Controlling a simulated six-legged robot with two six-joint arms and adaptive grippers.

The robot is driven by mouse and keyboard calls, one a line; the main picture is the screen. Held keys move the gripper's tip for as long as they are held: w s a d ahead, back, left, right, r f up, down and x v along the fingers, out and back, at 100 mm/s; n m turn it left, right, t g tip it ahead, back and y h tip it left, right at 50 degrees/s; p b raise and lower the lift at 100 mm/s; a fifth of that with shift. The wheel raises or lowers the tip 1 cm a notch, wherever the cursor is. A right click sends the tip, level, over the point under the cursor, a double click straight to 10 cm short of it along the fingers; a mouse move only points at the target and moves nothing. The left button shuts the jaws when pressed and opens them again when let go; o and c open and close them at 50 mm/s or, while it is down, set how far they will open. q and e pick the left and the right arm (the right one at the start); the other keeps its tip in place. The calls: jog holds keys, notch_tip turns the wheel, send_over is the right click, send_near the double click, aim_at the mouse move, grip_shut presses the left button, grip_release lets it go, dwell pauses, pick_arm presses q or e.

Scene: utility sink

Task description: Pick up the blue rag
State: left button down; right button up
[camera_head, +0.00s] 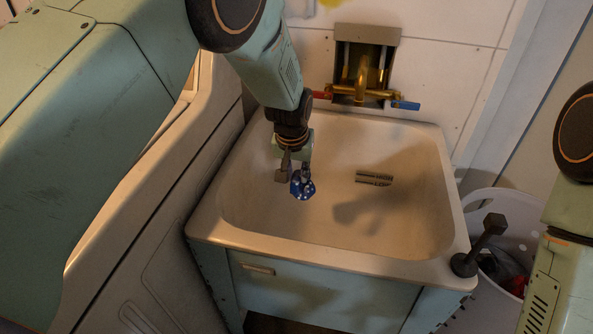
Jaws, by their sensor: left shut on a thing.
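The blue rag (304,190) is a small blue piece with white marks, seen over the left part of the sink basin. My left gripper (293,181) comes down from above and is shut on the rag, which shows below and beside its fingertips. Part of the rag is hidden by the fingers. I cannot tell whether the rag touches the basin floor. My right arm shows at the right edge, but its gripper is not in view.
The sink (340,254) has a raised rim. A brass faucet (362,85) with red and blue handles is on the back wall. A white basket (509,208) is at right, a white appliance (165,215) at left.

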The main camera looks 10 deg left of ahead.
notch_tip(320, 180, up, 10)
jog(key=p, duration=1)
jog(key=shift+r, duration=0.2)
dwell(0.4)
jog(key=shift+f, duration=0.1)
